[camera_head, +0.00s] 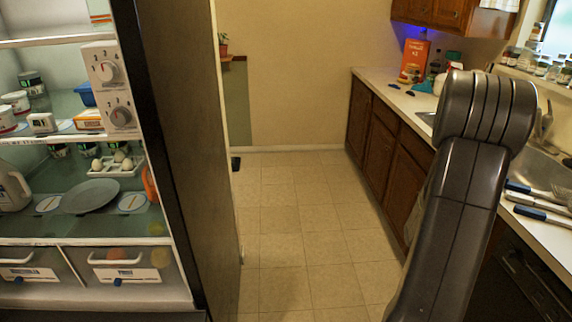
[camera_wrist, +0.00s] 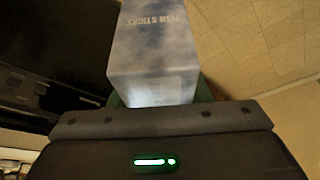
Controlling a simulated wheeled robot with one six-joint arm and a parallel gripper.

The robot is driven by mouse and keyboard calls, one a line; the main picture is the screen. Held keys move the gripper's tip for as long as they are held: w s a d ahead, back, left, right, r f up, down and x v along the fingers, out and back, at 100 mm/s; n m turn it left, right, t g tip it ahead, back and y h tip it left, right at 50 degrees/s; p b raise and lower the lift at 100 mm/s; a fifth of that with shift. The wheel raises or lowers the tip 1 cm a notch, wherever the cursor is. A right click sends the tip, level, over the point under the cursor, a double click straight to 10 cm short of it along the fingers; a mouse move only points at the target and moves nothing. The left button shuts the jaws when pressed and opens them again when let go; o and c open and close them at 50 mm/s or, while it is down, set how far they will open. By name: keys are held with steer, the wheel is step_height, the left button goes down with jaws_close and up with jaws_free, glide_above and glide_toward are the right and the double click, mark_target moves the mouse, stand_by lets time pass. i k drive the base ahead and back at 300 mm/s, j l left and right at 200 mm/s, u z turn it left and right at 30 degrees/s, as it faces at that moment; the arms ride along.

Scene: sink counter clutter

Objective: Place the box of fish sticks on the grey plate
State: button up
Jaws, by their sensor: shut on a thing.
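The box of fish sticks (camera_wrist: 153,50), pale blue-grey with "FISH STICKS" printed on it, shows in the wrist view. My gripper (camera_wrist: 158,96) is shut on it, with a green finger partly visible at each side of the box. The box's far end is cut off by the top of the view. In the head view the grey plate (camera_head: 90,197) lies on the lower shelf of the open fridge at the left, and looks empty. My gripper and the box are not visible in the head view; only my arm shows at the right.
An egg tray (camera_head: 117,166) stands behind the plate, a jug (camera_head: 12,188) to its left, and small round discs beside it. Drawers (camera_head: 125,270) sit below. The fridge's dark side (camera_head: 180,130) borders clear floor (camera_head: 300,220). The cluttered sink counter (camera_head: 398,97) runs along the right.

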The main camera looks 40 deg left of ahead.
mark_target(92, 206)
steer(key=k+u, duration=0.1)
steer(key=u, duration=0.3)
steer(key=k+u, duration=0.1)
steer(key=u, duration=0.25)
steer(key=k+j+u, duration=0.1)
steer(key=u, duration=0.3)
steer(key=k+j+u, duration=0.1)
steer(key=u, duration=0.3)
steer(key=j+u, duration=0.55)
steer(key=i+j, duration=0.15)
steer(key=j, duration=0.25)
steer(key=i+j+u, duration=0.1)
steer(key=j, duration=0.3)
steer(key=i+j, duration=0.25)
steer(key=j, duration=0.15)
steer(key=i+j+u, duration=0.15)
steer(key=j, duration=0.25)
steer(key=i, duration=0.05)
